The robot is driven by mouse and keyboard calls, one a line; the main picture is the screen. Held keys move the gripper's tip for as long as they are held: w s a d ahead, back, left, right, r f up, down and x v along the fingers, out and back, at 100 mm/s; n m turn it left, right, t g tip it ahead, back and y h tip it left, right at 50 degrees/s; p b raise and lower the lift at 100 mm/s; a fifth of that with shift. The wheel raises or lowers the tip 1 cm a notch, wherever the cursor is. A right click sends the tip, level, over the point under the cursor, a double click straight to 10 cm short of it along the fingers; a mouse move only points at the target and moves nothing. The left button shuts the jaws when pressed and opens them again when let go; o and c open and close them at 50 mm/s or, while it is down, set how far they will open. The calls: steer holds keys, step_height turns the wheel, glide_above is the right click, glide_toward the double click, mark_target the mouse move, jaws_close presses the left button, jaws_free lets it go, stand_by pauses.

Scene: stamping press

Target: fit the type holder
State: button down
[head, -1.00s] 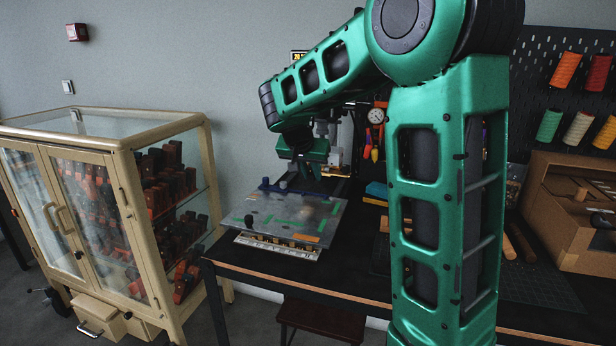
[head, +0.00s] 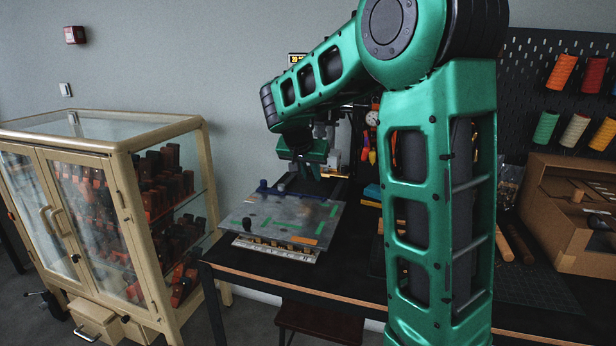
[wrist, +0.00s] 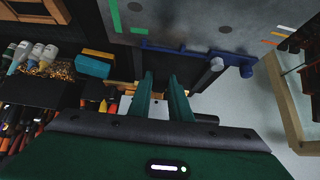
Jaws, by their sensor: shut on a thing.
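My gripper (head: 308,172) hangs behind the far edge of a grey plate (head: 290,222) on the bench, near the press, in the head view. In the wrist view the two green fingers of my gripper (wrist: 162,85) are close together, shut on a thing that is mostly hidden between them. I take it for the type holder, but its shape does not show clearly. A brass-coloured piece (wrist: 122,84) shows beside the fingertips. The grey plate carries green strips and a blue bar (wrist: 185,48) along its edge. My arm hides most of the press.
A glass cabinet (head: 120,138) with dark and red blocks stands at the left. Several thread spools (head: 563,72) hang on a black pegboard at the right. A cardboard box (head: 560,228) stands below them.

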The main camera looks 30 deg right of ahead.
steer(key=shift+w+d, duration=0.8)
steer(key=shift+d, duration=0.2)
steer(key=c, duration=1.6)
jaws_free()
steer(key=shift+o, duration=0.2)
steer(key=shift+s+a, duration=0.1)
steer(key=shift+a, duration=0.05)
steer(key=v, duration=1)
steer(key=shift+r, duration=0.35)
steer(key=shift+s, duration=0.1)
steer(key=s+a+f+n+g+y, duration=0.1)
steer(key=s+f, duration=0.4)
steer(key=s, duration=0.7)
steer(key=s+a+f+n+g+y, duration=0.1)
steer(key=s+f, duration=0.5)
steer(key=s, duration=0.6)
steer(key=s+a+f+n+g+y, duration=0.2)
steer(key=s+f, duration=0.4)
steer(key=s, duration=0.6)
steer(key=shift+s+a+f+g+y, duration=0.2)
steer(key=shift+a+g+y, duration=0.25)
steer(key=shift+y, duration=0.75)
